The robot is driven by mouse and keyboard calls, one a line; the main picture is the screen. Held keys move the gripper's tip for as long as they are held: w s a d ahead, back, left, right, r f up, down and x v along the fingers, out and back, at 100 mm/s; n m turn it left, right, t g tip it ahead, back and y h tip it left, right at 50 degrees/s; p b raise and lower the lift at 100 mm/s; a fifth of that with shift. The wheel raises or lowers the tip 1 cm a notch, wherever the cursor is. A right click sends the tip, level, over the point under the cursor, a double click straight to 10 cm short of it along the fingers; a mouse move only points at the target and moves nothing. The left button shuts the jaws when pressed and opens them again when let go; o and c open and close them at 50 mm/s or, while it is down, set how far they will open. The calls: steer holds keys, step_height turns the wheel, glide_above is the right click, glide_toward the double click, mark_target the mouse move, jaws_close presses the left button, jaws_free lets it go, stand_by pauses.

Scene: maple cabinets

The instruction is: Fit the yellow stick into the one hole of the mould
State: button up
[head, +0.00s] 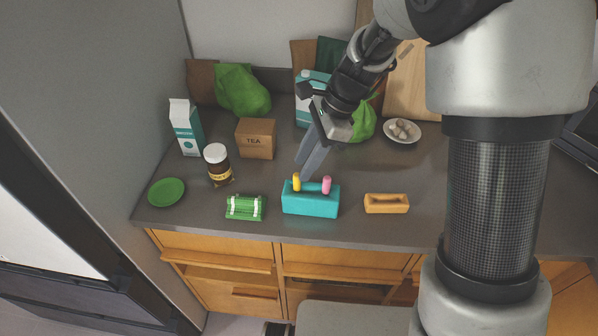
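The yellow stick (296,182) stands upright at the left end of a teal block (311,204), its lower part hidden in or behind the block. A pink stick (326,185) stands at the block's right end. An orange-brown piece with one long hollow (387,204), which may be the mould, lies to the right of the block. My gripper (304,172) points down, with its fingertips just above or at the yellow stick's top. The fingers overlap in this view, so I cannot tell whether they touch the stick.
A green-and-white bundle (245,207), a green plate (167,192), a dark jar (217,163) and a tea box (256,139) stand left. A carton (185,127) is farther back. A bowl (402,131) is back right. Counter between bowl and orange-brown piece is clear.

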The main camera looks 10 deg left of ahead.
steer(key=s+d+r+n+t+h, duration=0.1)
steer(key=s+d+r+n+t, duration=0.1)
steer(key=s+d+r+n, duration=0.35)
steer(key=s+d+r+n+t+h, duration=0.1)
steer(key=s+d+r+n, duration=0.15)
steer(key=d+r, duration=0.55)
steer(key=s+d+r+n+t+h, duration=0.1)
steer(key=s+d+n+t, duration=0.1)
steer(key=s+n, duration=0.1)
steer(key=s+d+r+n+t+h, duration=0.1)
steer(key=s+d+r+n, duration=0.1)
steer(key=s, duration=0.4)
steer(key=shift+s+d+r+n+t, duration=0.25)
steer(key=shift+n+t, duration=0.15)
steer(key=shift+n, duration=0.5)
steer(key=shift+a+r+p, duration=0.1)
steer(key=shift+r+p, duration=0.5)
steer(key=shift+p, duration=0.1)
